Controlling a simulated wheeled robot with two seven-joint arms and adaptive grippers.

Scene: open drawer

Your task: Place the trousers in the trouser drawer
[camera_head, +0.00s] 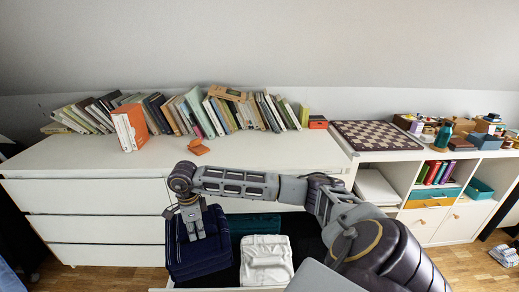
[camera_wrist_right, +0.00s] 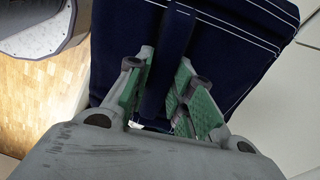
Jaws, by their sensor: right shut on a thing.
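A dark navy bundle (camera_head: 197,262) with pale stitching looks like the folded trousers. It is at the left of the open drawer (camera_head: 300,226), and I cannot tell whether it rests on the drawer floor. My right gripper (camera_head: 191,232) is above it, pointing down. In the right wrist view my right gripper (camera_wrist_right: 163,90) is shut on a narrow navy strap or fold of the navy bundle (camera_wrist_right: 228,40). My left gripper is not in view.
A white folded bundle (camera_head: 266,262) and a teal one (camera_head: 254,223) lie in the drawer to the right. The white dresser top (camera_head: 95,158) holds a row of books (camera_head: 190,113) and an orange box (camera_head: 198,147). A shelf unit with a chessboard (camera_head: 376,135) stands at right.

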